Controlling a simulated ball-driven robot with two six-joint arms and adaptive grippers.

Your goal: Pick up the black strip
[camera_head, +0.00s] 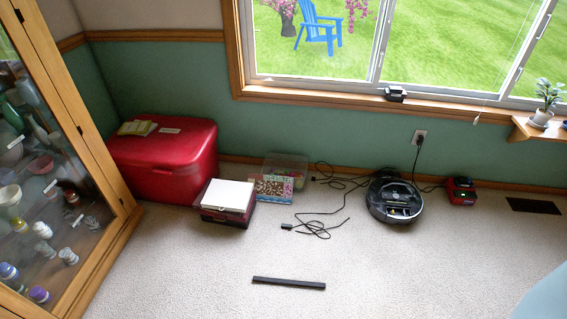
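The black strip (289,283) lies flat on the beige carpet in the lower middle of the head view. It is long, thin and dark, and runs almost left to right with its right end slightly lower. Nothing covers it and nothing touches it except the carpet. Neither of my grippers shows in the view.
A glass-fronted cabinet (103,172) stands at the left. A red chest (165,160), a box with a white top (228,195), loose black cables (318,224) and a round robot vacuum (394,199) lie behind the strip. The carpet around the strip is clear.

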